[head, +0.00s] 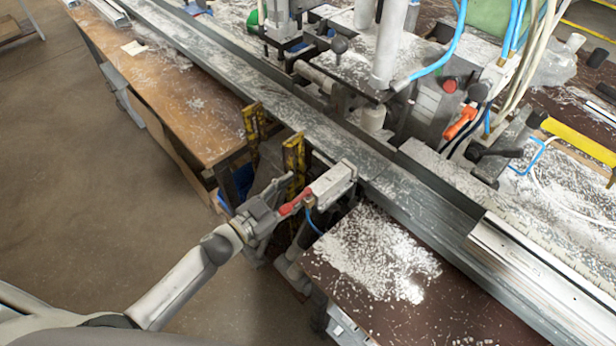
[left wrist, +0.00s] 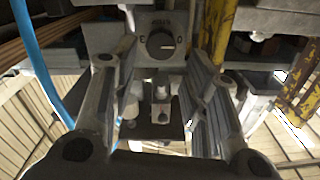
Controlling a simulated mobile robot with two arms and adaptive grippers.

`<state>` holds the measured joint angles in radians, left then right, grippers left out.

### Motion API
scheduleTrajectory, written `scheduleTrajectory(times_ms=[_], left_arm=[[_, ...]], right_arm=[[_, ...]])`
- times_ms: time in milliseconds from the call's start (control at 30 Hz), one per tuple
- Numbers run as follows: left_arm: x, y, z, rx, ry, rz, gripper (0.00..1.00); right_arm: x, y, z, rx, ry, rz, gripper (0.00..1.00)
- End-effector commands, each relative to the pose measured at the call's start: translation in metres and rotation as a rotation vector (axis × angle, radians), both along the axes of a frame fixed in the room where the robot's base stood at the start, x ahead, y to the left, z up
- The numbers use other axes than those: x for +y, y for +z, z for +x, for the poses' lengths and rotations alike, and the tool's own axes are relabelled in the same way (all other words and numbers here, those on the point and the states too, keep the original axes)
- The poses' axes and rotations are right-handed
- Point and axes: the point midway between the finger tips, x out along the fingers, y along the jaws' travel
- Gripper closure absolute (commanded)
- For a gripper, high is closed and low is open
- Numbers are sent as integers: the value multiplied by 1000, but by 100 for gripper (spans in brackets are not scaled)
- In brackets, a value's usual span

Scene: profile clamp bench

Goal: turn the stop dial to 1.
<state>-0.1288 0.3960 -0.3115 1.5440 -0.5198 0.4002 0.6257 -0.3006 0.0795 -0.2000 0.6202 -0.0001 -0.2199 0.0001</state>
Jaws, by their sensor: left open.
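The stop dial (left wrist: 160,43) shows in the left wrist view as a dark round knob on a grey plate. A pale mark on its face points to the right. In the head view my left gripper (head: 284,197) is at the bench's near edge, beside a grey block with a red part (head: 297,203). The dial's face cannot be made out there. My right gripper is not in view.
A long metal profile rail (head: 330,145) crosses the bench. Yellow uprights (head: 294,160) stand close to my left gripper. A blue hose (left wrist: 35,60) hangs at the left in the wrist view. White chips (head: 375,255) cover the dark bench top. Open floor lies at the left.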

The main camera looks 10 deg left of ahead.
Motion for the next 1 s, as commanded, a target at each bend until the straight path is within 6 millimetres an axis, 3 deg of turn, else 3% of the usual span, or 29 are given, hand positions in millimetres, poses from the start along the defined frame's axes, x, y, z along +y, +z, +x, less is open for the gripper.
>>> scheduleTrajectory(times_ms=[100,300,667,933,1000], left_arm=[[-13,2,20,-2,0,-3,58],[-25,0,39,1,2,-1,58],[-29,-1,44,1,1,0,58],[-28,-1,44,1,1,0,90],[-28,-1,44,0,1,1,91]], right_arm=[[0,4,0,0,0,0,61],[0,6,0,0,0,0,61],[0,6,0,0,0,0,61],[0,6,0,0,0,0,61],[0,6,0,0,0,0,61]])
